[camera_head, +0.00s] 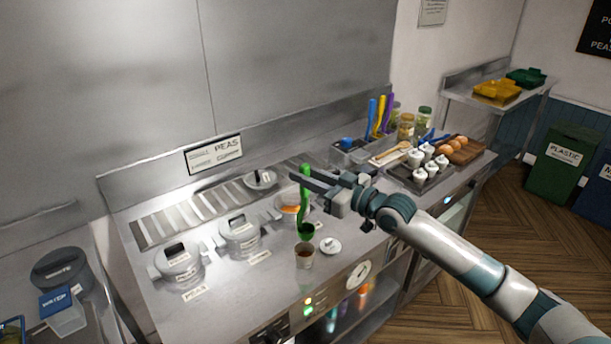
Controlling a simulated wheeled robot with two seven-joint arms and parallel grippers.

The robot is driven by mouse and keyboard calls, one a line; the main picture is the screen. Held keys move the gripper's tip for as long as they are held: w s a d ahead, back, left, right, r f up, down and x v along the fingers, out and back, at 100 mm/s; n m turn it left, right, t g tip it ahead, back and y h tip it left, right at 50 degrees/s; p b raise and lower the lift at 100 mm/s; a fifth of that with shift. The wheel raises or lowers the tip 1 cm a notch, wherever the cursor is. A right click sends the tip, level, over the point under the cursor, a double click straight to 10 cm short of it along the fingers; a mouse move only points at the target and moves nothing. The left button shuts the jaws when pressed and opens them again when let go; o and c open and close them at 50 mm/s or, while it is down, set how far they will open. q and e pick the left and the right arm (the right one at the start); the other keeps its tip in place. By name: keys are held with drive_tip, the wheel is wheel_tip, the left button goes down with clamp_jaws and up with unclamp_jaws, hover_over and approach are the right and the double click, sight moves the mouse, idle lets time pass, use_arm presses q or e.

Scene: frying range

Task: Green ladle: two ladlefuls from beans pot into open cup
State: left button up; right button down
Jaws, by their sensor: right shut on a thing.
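My right gripper (312,181) is shut on the upper handle of the green ladle (303,200). The ladle hangs upright, with its bowl (306,231) just over the open cup (304,258). The cup is clear and has something brown in it; I cannot tell whether the bowl touches its rim or holds anything. An open pot (283,212) with orange contents stands behind the ladle, partly hidden by it; its label is too small to read. My left gripper is out of view.
Two lidded pots (178,262) (238,233) stand to the left. A loose lid (260,179) lies at the back, and a small white lid (330,246) lies right of the cup. A utensil bin (352,153) and a tray of white shakers (425,172) stand at the right.

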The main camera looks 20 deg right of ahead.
wheel_tip(320, 180, up, 9)
drive_tip(key=p, duration=0.6)
drive_tip(key=shift+a, duration=0.1)
